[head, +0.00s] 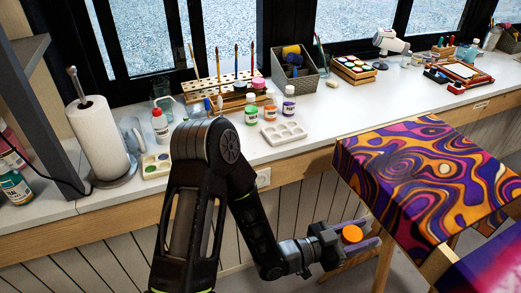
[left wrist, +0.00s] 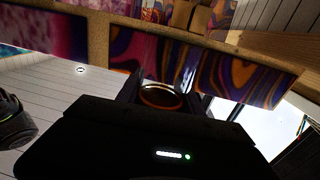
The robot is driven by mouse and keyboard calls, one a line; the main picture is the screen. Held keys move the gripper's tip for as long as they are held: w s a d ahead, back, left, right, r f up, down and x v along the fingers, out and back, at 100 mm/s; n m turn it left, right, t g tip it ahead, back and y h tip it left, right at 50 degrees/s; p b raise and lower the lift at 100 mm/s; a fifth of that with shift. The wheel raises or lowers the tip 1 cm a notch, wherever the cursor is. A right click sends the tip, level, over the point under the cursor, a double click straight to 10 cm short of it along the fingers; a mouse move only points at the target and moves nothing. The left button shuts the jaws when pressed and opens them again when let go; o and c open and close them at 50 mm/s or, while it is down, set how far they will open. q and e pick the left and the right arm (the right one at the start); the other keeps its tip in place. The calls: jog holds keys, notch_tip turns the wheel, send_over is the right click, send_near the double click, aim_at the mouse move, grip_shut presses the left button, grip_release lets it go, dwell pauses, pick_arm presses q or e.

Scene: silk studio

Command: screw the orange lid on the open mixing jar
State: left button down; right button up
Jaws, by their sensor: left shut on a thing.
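The orange lid (head: 352,233) is held between the fingers of my left gripper (head: 368,231), low in front of the bench and left of the patterned cloth. In the left wrist view the lid (left wrist: 160,97) shows as a dark disc with an orange rim between the two fingers (left wrist: 162,82). Small paint jars with green (head: 251,114), orange (head: 271,115) and blue (head: 288,106) labels stand on the bench. I cannot tell for sure which jar is the open mixing jar. My right gripper is in neither view.
A white palette (head: 283,133) lies on the bench in front of the jars. A brush rack (head: 221,88), a paper towel roll (head: 98,140) and a grey basket (head: 297,86) stand around them. A frame with patterned cloth (head: 420,180) projects at the right. Bare bench (head: 330,122) lies right of the palette.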

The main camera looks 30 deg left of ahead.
pick_arm(q)
jog(key=w+a+r+n+t+y, duration=0.1)
jog(key=w+a+r+n+y, duration=0.1)
jog(key=w+a+r+y, duration=0.4)
jog(key=w+a+r+n+t+y, duration=0.1)
jog(key=w+a+r+n+t, duration=0.2)
jog(key=a, duration=0.5)
jog(key=w+a+r+n+y, duration=0.2)
jog(key=w+a+r+y, duration=0.15)
jog(key=w+a, duration=0.3)
jog(key=a+r+n+g+y, duration=0.1)
jog(key=a+r+n+y, duration=0.1)
jog(key=a, duration=0.6)
jog(key=a+r+n+g+y, duration=0.1)
jog(key=a+r+n+y, duration=0.1)
jog(key=a+n+y, duration=0.2)
jog(key=a+r+n+g+y+p, duration=0.1)
jog(key=a+r+n+g+y, duration=0.1)
jog(key=a+y, duration=0.5)
jog(key=a+n, duration=0.1)
jog(key=a, duration=0.5)
jog(key=shift+s, duration=0.3)
notch_tip(320, 180, down, 6)
